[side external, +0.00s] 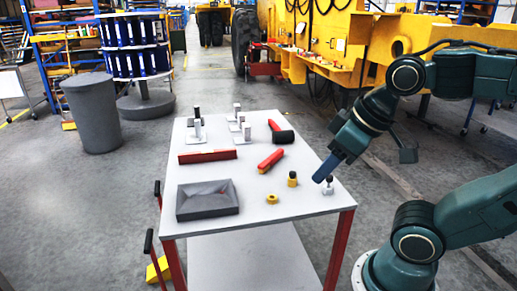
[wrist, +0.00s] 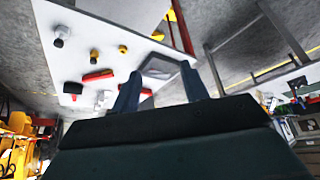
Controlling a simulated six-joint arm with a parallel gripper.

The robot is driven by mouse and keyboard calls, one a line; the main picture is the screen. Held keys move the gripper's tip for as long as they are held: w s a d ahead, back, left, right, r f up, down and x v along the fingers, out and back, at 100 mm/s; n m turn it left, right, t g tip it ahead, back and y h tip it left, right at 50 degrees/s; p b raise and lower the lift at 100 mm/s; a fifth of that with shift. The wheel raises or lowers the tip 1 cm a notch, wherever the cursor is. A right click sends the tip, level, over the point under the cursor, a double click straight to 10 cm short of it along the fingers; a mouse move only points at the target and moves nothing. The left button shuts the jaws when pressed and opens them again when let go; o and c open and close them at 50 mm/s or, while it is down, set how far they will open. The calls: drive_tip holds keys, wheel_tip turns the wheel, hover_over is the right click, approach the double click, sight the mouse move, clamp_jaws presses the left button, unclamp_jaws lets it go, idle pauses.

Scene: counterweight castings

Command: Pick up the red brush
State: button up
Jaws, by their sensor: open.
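A long red bar (side external: 208,155), which looks like the red brush, lies on the left half of the white table (side external: 250,205). In the wrist view the red bar (wrist: 147,91) is partly hidden behind a finger. A shorter red piece (side external: 271,160) lies right of it and also shows in the wrist view (wrist: 97,75); I cannot be sure which is the brush. My gripper (side external: 322,174) is above the table's right edge, apart from both red pieces. Its two fingers (wrist: 160,70) are spread and empty in the wrist view.
A red-handled black-headed mallet (side external: 283,136) lies behind the shorter red piece. A grey tray (side external: 207,200), a yellow ring (side external: 271,198), a yellow bottle (side external: 292,179) and a white dark-topped bottle (side external: 328,186) stand in front. Several pale upright pieces (side external: 197,131) stand at the back.

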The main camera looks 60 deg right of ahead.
drive_tip(key=shift+o, duration=0.2)
idle(0.6)
drive_tip(key=w+d+r+m+g, duration=0.25)
drive_tip(key=w+d+m, duration=0.3)
drive_tip(key=w, duration=0.55)
drive_tip(key=w+d+r+m+g, duration=0.1)
drive_tip(key=w+d+r+m, duration=0.25)
drive_tip(key=w+d, duration=0.55)
drive_tip(key=w+d+f+m+g, duration=0.1)
drive_tip(key=w+d+f+m, duration=0.3)
drive_tip(key=w+d+f, duration=0.2)
drive_tip(key=w+d+f+m+g, duration=0.1)
drive_tip(key=w+d+f+m, duration=0.4)
drive_tip(key=d+f, duration=0.6)
drive_tip(key=d, duration=0.4)
drive_tip(key=shift+w+d+f, duration=0.15)
drive_tip(key=shift+w, duration=0.25)
drive_tip(key=shift+f, duration=0.1)
hover_over(272, 156)
drive_tip(key=shift+w+d+f, duration=0.1)
drive_tip(key=shift+d+f, duration=0.05)
drive_tip(key=shift+f, duration=4.05)
